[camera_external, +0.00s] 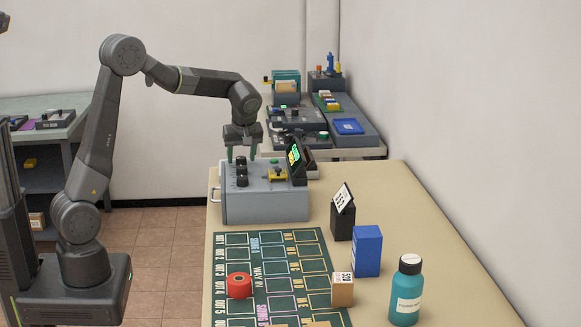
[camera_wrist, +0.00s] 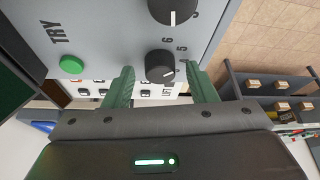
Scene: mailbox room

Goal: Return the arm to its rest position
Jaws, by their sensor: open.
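My arm reaches from its base at the left over to the grey control box in the external view. My gripper (camera_external: 243,158) points down just above the back part of the grey box (camera_external: 262,207), near its black knobs. In the wrist view the two green fingers of my gripper (camera_wrist: 160,85) are apart, with a black knob (camera_wrist: 161,66) showing between them. Whether the fingers touch that knob cannot be told. Another black knob (camera_wrist: 174,10) and a green button (camera_wrist: 71,65) show on the panel, beside the word TRY.
A back bench (camera_external: 365,152) carries several devices. Open air lies above the table.

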